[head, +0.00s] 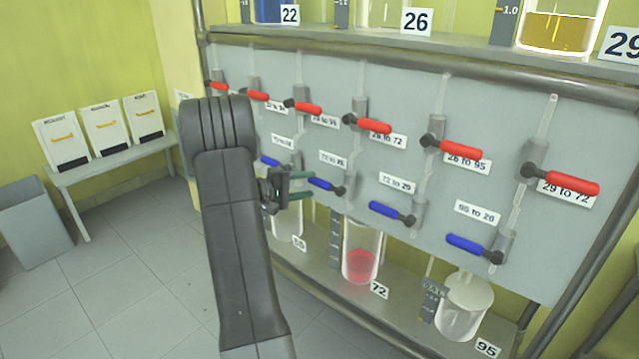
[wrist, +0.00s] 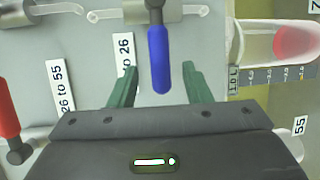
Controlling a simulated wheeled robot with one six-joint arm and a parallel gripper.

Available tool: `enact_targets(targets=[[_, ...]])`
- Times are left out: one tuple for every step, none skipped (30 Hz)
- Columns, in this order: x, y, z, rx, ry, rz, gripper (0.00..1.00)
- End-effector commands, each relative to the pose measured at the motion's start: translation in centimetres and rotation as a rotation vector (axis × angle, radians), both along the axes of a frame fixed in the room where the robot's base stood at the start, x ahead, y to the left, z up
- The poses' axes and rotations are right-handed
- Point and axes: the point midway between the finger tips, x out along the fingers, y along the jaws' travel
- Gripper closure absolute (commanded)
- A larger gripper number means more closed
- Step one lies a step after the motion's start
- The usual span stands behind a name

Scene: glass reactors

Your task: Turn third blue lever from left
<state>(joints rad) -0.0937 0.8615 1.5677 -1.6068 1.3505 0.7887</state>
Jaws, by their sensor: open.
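Blue levers line the lower row of the grey panel (head: 300,130) in the head view. From left I see a first blue lever (head: 268,160), a second (head: 320,184), a third (head: 385,210) and a fourth (head: 466,244). My arm hides part of the row's left side, so others may be hidden. My gripper (head: 308,186) is open at the lever just right of my arm. In the wrist view a blue lever (wrist: 159,60) lies between my two green fingers, with a gap on each side. Its black pivot is at the top.
Red levers (head: 373,125) run along the row above, each with a label. Glass vessels stand on the shelf below, one with pink liquid (head: 360,266). A metal rail (head: 430,60) crosses above the panel. Open floor (head: 130,270) lies left.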

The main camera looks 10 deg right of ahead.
Motion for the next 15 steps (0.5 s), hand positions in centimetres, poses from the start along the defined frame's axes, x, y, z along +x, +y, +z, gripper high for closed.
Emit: enact_targets(targets=[[0.2,-1.1,-0.2,0.001,0.001,-0.004,0.56],[0.3,-1.6,-0.2,0.001,0.001,-0.004,0.56],[0.5,-2.2,-0.3,-0.001,0.001,-0.004,0.56],[0.6,-2.6,-0.4,0.000,0.002,-0.003,0.56],[0.7,-2.9,-0.5,0.002,0.001,-0.002,0.56],[0.9,-3.4,-0.5,0.001,0.001,-0.003,0.56],[0.9,-3.6,-0.5,0.001,0.001,-0.002,0.56],[1.0,-3.8,-0.6,0.000,0.000,-0.002,0.56],[1.1,-4.1,-0.6,0.000,0.000,-0.001,0.56],[1.1,-4.2,-0.6,0.001,0.000,-0.001,0.56],[1.2,-4.3,-0.6,0.001,0.000,-0.001,0.56],[1.2,-4.4,-0.7,0.001,0.000,0.000,0.56],[1.2,-4.5,-0.7,0.001,0.000,0.000,0.56],[1.2,-4.5,-0.7,0.001,0.000,0.000,0.56],[1.2,-4.5,-0.7,0.001,0.000,0.000,0.56]])
